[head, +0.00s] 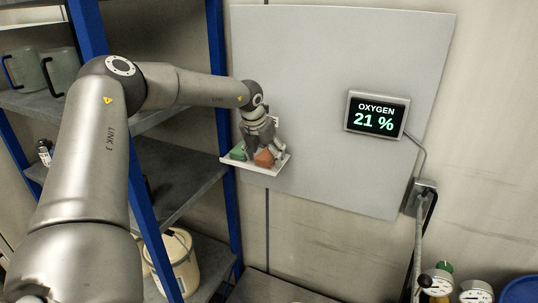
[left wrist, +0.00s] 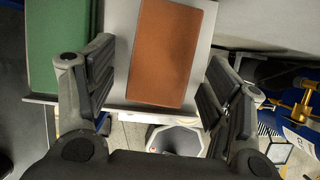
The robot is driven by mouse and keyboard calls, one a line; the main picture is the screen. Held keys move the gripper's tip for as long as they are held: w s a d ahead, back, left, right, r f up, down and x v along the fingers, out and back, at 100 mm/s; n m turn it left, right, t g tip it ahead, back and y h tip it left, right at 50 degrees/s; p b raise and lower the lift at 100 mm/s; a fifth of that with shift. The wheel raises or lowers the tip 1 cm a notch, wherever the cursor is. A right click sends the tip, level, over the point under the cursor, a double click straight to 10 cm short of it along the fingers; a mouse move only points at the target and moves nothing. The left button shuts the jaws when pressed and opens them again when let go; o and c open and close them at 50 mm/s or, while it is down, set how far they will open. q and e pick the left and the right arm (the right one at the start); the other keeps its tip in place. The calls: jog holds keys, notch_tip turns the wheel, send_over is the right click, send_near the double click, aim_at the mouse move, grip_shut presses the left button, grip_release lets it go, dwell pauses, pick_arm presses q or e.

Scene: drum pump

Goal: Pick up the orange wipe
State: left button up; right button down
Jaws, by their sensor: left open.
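The orange wipe (head: 264,158) lies on a small white wall shelf (head: 273,168) in the head view. In the left wrist view the wipe (left wrist: 169,52) is a flat orange-brown rectangle on the pale shelf surface (left wrist: 119,48). A green wipe (head: 238,151) lies to its left, also in the left wrist view (left wrist: 57,50). My left gripper (head: 257,147) is at the shelf, close to the orange wipe. In the left wrist view its fingers (left wrist: 157,100) are spread wide, with the near part of the orange wipe between them. I cannot tell whether they touch it. My right gripper is not in view.
An oxygen display (head: 377,116) reading 21 % hangs on the grey wall panel (head: 325,70) to the right. A blue-framed rack (head: 185,170) with jugs and a bucket (head: 175,262) stands on the left. Gauges (head: 437,281) are at the lower right.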

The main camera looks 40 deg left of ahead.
pick_arm(q)
jog(key=shift+s, duration=0.1)
jog(key=shift+c, duration=0.7)
jog(key=c, duration=0.8)
jog(key=shift+r, duration=0.2)
